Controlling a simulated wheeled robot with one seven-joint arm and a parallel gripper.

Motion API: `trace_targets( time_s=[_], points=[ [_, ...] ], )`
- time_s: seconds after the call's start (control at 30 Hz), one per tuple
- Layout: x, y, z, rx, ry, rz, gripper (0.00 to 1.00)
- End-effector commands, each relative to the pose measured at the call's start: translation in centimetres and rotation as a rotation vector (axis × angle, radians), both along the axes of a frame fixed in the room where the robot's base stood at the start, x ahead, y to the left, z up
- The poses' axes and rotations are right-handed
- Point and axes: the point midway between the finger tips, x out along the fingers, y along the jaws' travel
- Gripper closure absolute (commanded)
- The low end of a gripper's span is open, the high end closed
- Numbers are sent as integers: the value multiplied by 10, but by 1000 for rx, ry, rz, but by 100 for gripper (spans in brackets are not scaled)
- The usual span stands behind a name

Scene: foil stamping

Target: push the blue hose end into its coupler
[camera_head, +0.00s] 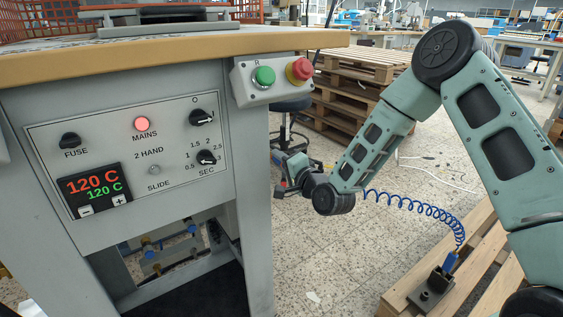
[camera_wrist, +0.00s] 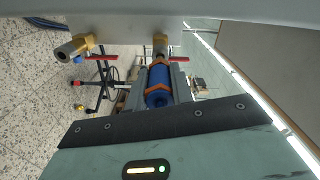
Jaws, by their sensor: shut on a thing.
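The blue hose end (camera_wrist: 159,84), a blue cylinder with orange bands, sits between the jaws of my gripper (camera_wrist: 160,72) in the wrist view. My gripper is shut on it. The hose end points at a brass coupler (camera_wrist: 161,44) with a red lever beside it, on the grey machine part. Its tip is very close to the coupler; I cannot tell whether it is inside. In the head view, my gripper (camera_head: 284,185) is beside the cabinet's right side, and the hose end and coupler are hidden there. The blue coiled hose (camera_head: 410,204) runs right from behind my wrist.
A second brass fitting (camera_wrist: 76,46) with a red lever is left of the coupler. The grey cabinet (camera_head: 130,145) fills the left. The coil reaches a dark bracket (camera_head: 432,290) on a low pallet (camera_head: 478,262). A stool (camera_wrist: 104,80) stands nearby. Tiled floor is open between.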

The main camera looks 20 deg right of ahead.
Motion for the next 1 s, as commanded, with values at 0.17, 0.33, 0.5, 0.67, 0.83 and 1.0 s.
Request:
trace_targets(
  time_s=[0.17,0.33,0.5,0.67,0.83,1.0],
  points=[
    [4,2,0,0,-1,0,100],
    [8,3,0,1,-1,0,100],
    [12,4,0,1,-1,0,100],
    [15,6,0,1,-1,0,100],
    [19,7,0,1,-2,0,100],
    [23,8,0,0,-1,0,100]
  ],
)
